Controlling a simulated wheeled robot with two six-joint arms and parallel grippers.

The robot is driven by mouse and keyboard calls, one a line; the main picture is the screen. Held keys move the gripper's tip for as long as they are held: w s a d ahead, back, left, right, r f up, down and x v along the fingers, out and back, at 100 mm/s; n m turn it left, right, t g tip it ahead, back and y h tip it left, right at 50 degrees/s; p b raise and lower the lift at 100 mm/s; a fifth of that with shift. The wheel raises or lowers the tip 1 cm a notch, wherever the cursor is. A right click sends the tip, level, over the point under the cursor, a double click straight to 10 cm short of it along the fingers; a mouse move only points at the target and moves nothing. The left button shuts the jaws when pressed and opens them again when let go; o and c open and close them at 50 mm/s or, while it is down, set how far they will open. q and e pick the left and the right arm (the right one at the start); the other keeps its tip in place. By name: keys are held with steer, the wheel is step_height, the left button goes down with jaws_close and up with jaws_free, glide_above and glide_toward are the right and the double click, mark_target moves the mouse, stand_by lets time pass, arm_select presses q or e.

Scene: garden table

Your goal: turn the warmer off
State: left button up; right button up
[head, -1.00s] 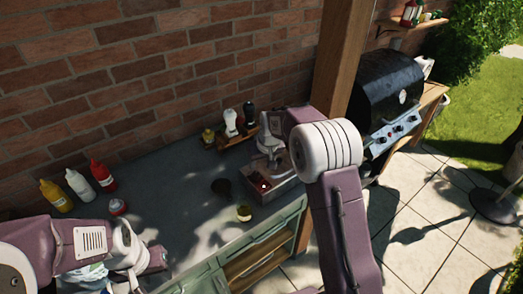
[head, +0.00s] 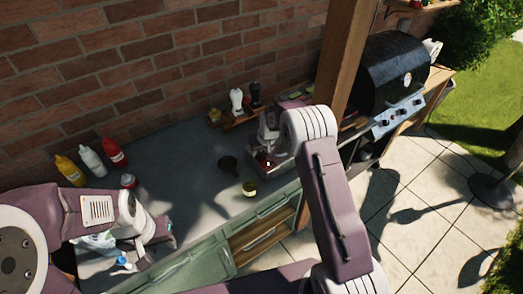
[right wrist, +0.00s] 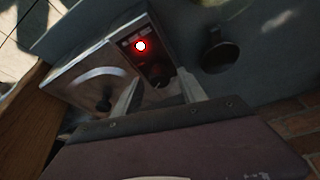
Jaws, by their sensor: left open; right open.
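The warmer is a grey metal box (right wrist: 88,72) with a dark control panel, seen close in the right wrist view. A red light (right wrist: 140,45) glows on the panel, and a dark knob (right wrist: 158,79) sits below it. In the head view the warmer (head: 254,165) stands on the counter, partly hidden by my right arm. My right gripper (right wrist: 161,92) is open, its two fingers pointing at the panel, one on each side of the knob's end; contact cannot be told. My left gripper (head: 160,240) is open over the counter's near left part.
Several sauce bottles (head: 92,160) stand at the left by the brick wall. A wooden post (head: 346,60) and a grill (head: 392,75) are to the right. The middle of the counter is clear.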

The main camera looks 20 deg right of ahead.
steer(key=c, duration=0.5)
jaws_close()
steer(key=shift+w+f+n+b, duration=0.1)
steer(key=shift+f+n+b, duration=0.05)
steer(key=shift+n+b, duration=0.55)
steer(key=n+b, duration=0.1)
steer(key=b, duration=0.1)
steer(key=n+y+b, duration=0.1)
steer(key=n, duration=0.1)
steer(key=shift+w+d+g+y+b, duration=0.1)
steer(key=shift+d+g+y+b, duration=0.05)
steer(key=shift+g+y+b, duration=0.2)
steer(key=shift+n, duration=0.5)
steer(key=n, duration=0.1)
steer(key=n+y+b, duration=0.1)
steer(key=shift+r+n+g, duration=0.2)
steer(key=shift+n+g, duration=0.1)
steer(key=shift+g, duration=0.05)
steer(key=shift+w+d+r+n+g+y+p, duration=0.1)
steer(key=shift+n+g+y+p, duration=0.4)
steer(key=shift+n, duration=1.3)
